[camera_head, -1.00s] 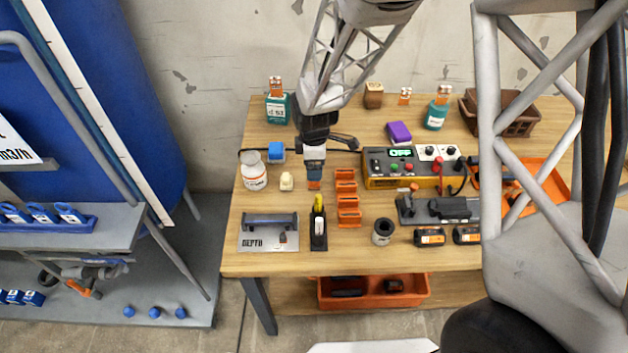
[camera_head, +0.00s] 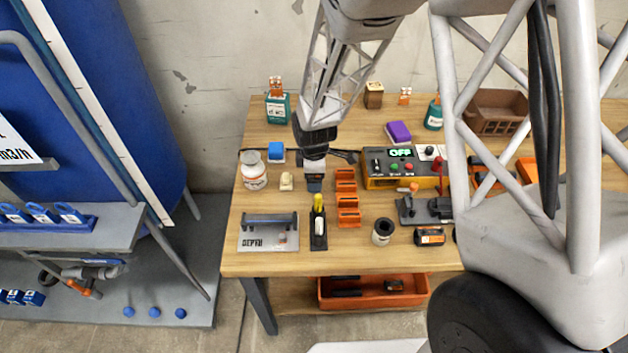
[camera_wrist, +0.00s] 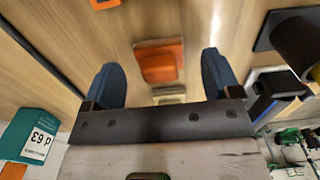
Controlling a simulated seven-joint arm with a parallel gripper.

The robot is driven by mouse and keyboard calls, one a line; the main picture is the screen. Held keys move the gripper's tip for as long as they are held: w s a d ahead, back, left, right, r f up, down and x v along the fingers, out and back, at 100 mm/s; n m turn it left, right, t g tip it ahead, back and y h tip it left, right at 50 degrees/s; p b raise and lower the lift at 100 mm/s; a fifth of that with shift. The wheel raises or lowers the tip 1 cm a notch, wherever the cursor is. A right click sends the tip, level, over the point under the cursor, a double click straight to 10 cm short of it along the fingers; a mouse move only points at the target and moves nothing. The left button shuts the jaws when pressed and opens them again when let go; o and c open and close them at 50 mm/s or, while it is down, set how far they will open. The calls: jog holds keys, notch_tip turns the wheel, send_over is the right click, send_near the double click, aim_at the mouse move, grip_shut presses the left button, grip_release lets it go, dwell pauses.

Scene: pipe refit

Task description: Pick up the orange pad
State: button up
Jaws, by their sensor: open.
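The orange pad (camera_wrist: 160,60) shows in the wrist view as a flat orange block on the wooden table, lying in the gap between my two blue fingers. My gripper (camera_wrist: 160,78) is open, with a finger on either side of the pad's place in the picture and space on both sides. No contact with the pad shows. In the head view my gripper (camera_head: 314,184) points down over the table, left of the orange racks, and hides the pad.
Orange racks (camera_head: 347,200) stand just right of my gripper. A yellow-topped tool in a black stand (camera_head: 318,228) is in front. A cream block (camera_head: 286,181) and white bottle (camera_head: 253,172) are to the left. A control box (camera_head: 405,165) stands right.

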jog(key=shift+f, duration=0.65)
jog(key=c, duration=1)
jog(key=shift+r, duration=0.1)
jog(key=shift+r, duration=4.95)
